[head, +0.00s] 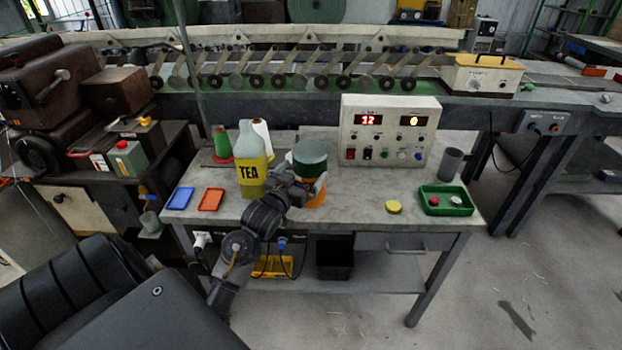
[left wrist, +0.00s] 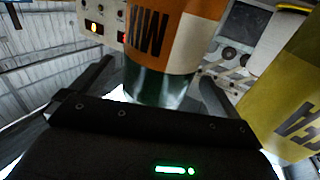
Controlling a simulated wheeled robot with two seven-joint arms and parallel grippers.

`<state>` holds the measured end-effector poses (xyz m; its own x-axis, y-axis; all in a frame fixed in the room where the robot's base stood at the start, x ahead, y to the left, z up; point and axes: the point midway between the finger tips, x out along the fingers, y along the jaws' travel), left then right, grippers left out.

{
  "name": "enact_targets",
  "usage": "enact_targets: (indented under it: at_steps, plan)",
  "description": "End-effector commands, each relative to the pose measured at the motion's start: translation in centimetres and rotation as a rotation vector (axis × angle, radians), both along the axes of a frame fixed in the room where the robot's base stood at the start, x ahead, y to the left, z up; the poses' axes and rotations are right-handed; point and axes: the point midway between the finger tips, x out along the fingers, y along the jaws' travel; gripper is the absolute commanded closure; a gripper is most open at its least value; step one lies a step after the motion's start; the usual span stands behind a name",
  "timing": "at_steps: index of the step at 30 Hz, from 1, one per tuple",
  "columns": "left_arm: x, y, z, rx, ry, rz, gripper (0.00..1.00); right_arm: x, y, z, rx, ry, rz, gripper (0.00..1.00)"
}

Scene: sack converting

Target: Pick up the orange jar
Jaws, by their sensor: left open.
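Whether a finger touches the jar cannot be told. My right gripper is not in view.
A yellow TEA bottle (head: 250,160) stands close left of the jar. Blue (head: 180,198) and orange (head: 211,200) trays lie left. A yellow disc (head: 393,207), grey cup (head: 451,164) and green tray (head: 425,208) are right.

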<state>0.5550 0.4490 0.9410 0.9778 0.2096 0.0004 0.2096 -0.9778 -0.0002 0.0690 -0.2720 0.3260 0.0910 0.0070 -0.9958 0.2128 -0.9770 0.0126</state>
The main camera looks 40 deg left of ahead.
Motion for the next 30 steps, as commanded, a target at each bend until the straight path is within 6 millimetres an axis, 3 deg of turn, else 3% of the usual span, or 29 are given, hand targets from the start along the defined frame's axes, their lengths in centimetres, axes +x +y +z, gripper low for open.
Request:
enact_targets:
  at_steps: [4, 12, 21, 30]
  plan:
    - [0.8, 0.2, 0.2, -0.001, 0.0, 0.001, 0.0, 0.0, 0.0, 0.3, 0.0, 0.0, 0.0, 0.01]
    - [4.5, 0.9, 0.3, -0.001, 0.001, 0.001, 0.0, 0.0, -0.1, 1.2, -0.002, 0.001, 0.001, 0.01]
    - [5.0, 1.1, 0.2, 0.001, 0.001, 0.001, 0.0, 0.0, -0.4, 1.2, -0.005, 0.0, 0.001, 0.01]
    - [5.0, 1.1, 0.2, 0.001, 0.001, 0.001, 0.37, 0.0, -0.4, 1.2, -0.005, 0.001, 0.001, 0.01]
